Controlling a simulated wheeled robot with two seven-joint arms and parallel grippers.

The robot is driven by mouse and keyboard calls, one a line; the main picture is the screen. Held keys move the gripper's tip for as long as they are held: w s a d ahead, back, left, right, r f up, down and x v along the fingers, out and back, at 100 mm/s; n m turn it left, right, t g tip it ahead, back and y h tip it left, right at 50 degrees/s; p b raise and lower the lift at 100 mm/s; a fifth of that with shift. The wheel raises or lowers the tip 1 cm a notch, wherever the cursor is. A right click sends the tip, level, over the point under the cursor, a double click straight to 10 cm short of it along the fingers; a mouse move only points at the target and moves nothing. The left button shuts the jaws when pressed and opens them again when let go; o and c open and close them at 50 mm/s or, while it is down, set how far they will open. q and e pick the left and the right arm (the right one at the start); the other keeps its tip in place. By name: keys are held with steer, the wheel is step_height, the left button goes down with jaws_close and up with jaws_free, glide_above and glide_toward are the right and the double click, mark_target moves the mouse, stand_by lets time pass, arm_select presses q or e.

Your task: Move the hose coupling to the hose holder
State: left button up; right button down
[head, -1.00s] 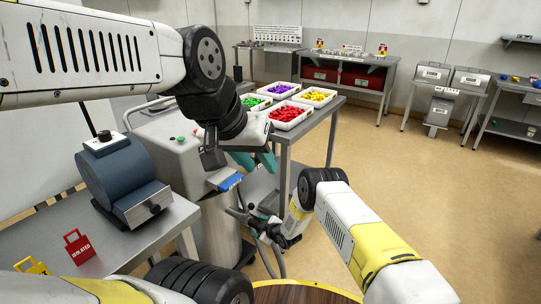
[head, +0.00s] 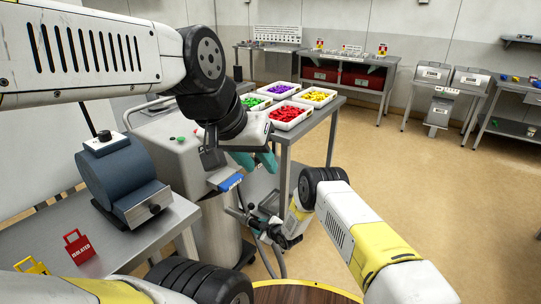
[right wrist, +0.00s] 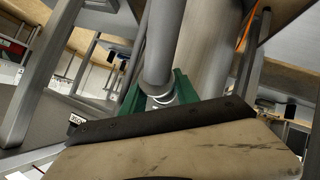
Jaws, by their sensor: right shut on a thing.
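My right gripper (head: 268,228) is low beside the grey cylindrical machine, partly hidden by its own wrist. In the right wrist view its green fingers (right wrist: 160,92) are shut on the hose coupling (right wrist: 163,99), a pale ringed piece at the end of a grey pipe or hose (right wrist: 163,45). A grey hose (head: 265,258) hangs below the gripper in the head view. My left gripper (head: 256,160) is higher, in front of the parts table, with its teal fingers apart and nothing seen between them. I cannot make out the hose holder clearly.
The grey machine (head: 212,225) stands close left of my right gripper. A metal table (head: 318,122) with trays of coloured pieces is behind. A bench (head: 70,225) with a blue-grey drum unit (head: 112,172) is at left. The floor at right is open.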

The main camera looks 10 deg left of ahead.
steer(key=shift+s+d, duration=0.25)
steer(key=shift+d, duration=0.45)
steer(key=shift+s+d, duration=0.2)
steer(key=shift+d, duration=0.5)
steer(key=shift+s+d, duration=0.15)
steer(key=shift+d, duration=0.15)
steer(key=d, duration=0.1)
steer(key=s+d, duration=0.1)
steer(key=d, duration=0.1)
stand_by(0.6)
steer(key=shift+d, duration=0.1)
steer(key=s+d, duration=0.5)
steer(key=d, duration=0.2)
stand_by(0.5)
steer(key=shift+d, duration=0.1)
